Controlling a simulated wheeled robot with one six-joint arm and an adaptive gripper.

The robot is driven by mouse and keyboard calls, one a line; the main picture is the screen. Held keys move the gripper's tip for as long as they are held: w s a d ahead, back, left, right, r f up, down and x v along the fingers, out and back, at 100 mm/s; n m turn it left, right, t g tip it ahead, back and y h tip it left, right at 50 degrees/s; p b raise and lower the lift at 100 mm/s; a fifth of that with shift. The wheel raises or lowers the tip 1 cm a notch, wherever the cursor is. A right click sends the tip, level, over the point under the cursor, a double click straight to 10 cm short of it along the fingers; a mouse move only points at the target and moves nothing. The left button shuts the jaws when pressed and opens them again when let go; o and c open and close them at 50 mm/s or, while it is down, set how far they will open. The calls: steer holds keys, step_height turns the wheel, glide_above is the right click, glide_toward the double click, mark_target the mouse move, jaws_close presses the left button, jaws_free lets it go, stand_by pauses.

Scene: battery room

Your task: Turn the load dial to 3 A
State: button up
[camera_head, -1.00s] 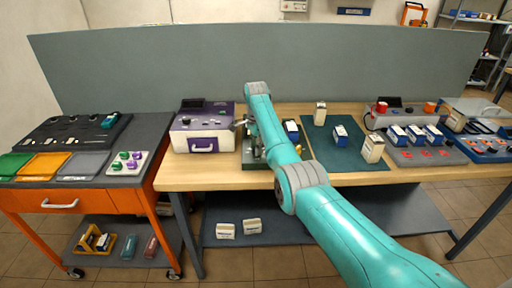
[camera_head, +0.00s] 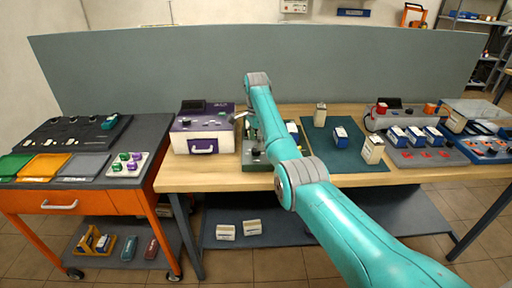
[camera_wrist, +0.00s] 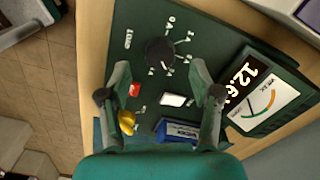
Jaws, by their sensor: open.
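The load dial (camera_wrist: 160,52) is a round dark knob on a dark green tester panel (camera_wrist: 140,20) in the wrist view. White marks and numbers ring it, with "0 A" legible at its upper right; I cannot tell which mark it points to. My gripper (camera_wrist: 161,72) is open, its two fingers apart on either side of the space just below the dial in the picture. I cannot tell its height above the panel. In the head view the tester (camera_head: 254,157) stands on the wooden table, mostly hidden behind my arm.
The tester's tilted display (camera_wrist: 262,92) reads about 12.6, with a gauge. A red button (camera_wrist: 134,90), a yellow part (camera_wrist: 127,122) and a blue battery (camera_wrist: 178,130) lie near the fingers. A purple-and-white box (camera_head: 203,135) stands left of the tester, a dark mat (camera_head: 345,155) right.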

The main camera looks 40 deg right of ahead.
step_height(320, 180, up, 8)
steer(key=shift+r, duration=0.2)
stand_by(0.6)
